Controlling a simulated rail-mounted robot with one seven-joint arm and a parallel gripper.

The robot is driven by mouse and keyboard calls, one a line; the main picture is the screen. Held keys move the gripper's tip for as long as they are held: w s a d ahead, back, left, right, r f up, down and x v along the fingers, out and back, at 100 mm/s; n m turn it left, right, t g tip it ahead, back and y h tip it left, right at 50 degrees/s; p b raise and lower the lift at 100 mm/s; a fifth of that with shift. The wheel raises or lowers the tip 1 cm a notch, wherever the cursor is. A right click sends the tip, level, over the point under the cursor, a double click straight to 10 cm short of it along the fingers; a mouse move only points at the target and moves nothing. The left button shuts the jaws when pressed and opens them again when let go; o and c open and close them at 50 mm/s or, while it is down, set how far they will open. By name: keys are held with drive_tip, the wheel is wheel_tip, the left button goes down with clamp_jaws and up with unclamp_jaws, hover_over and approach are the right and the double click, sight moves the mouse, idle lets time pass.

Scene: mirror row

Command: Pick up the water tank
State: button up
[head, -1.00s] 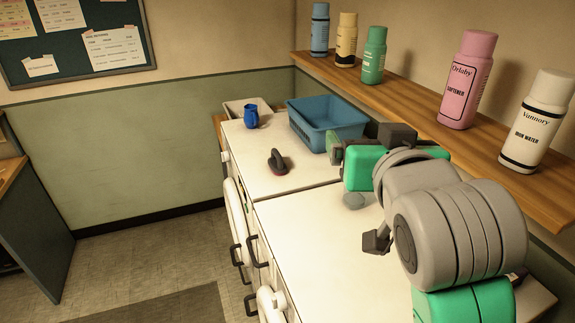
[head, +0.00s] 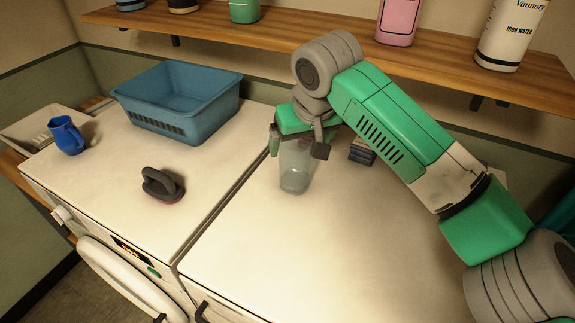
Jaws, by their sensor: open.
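The water tank (head: 296,174) is a clear greyish container standing on the white machine top on the right, just right of the gap between the two tops. My gripper (head: 297,146) is open and comes down over it from above. One dark finger shows at the left of the tank's upper part and the other at its right. I cannot tell whether either finger touches the tank. The tank's top is hidden behind the gripper.
A dark iron-like object (head: 162,186), a blue basket (head: 181,105) and a blue mug (head: 66,135) are on the left. A small dark stacked item (head: 363,151) lies right of the tank. A wooden shelf (head: 330,38) with bottles runs above. The front right top is clear.

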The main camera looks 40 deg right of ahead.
drive_tip(key=shift+x, duration=2.75)
drive_tip(key=shift+w+r, duration=0.1)
drive_tip(key=shift+w, duration=0.05)
drive_tip(key=c, duration=1.2)
drive_tip(key=shift+o, duration=0.2)
drive_tip(key=r, duration=0.3)
drive_tip(key=shift+s+r, duration=0.2)
drive_tip(key=shift+s, duration=0.05)
drive_tip(key=s+r+b, duration=0.1)
drive_tip(key=s, duration=1.4)
drive_tip(key=shift+s+a+r, duration=0.2)
drive_tip(key=shift+a+r, duration=0.1)
drive_tip(key=shift+a, duration=0.05)
